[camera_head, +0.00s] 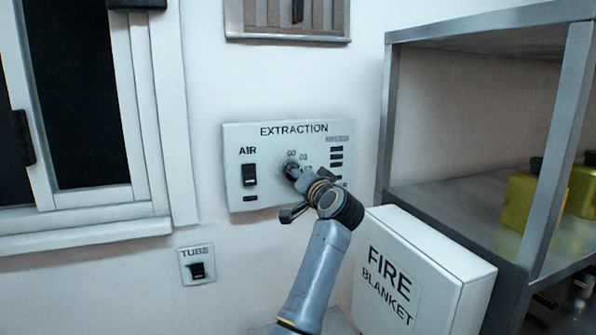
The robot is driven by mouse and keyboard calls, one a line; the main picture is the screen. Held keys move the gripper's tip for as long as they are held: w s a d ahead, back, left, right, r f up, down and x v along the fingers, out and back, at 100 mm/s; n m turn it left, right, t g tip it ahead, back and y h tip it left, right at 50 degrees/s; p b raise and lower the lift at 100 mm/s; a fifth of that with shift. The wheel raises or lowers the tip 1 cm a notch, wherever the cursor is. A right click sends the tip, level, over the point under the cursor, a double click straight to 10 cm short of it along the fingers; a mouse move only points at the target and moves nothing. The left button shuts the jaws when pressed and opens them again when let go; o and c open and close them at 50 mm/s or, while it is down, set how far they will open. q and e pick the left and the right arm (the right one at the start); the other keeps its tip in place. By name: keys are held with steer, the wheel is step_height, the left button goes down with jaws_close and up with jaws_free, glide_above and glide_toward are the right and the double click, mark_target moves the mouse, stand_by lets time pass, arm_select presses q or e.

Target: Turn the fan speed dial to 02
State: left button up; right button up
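The white EXTRACTION panel (270,191) is on the wall in the middle of the view. Its dark round dial (290,168) sits near the panel's centre, partly hidden by my gripper. Small number marks are around the dial, too small to read surely; its setting cannot be made out. My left gripper (296,173), on the arm rising from the bottom edge, has its tip at the dial. I cannot tell whether its fingers are closed on the dial or only touch it. My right gripper is not in view.
An AIR rocker switch (249,175) is left of the dial. A TUBE switch (197,270) is below on the wall. A white FIRE BLANKET box (435,262) and a metal shelf (460,205) with yellow containers (519,200) stand right of my arm. A window frame (157,110) is at left.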

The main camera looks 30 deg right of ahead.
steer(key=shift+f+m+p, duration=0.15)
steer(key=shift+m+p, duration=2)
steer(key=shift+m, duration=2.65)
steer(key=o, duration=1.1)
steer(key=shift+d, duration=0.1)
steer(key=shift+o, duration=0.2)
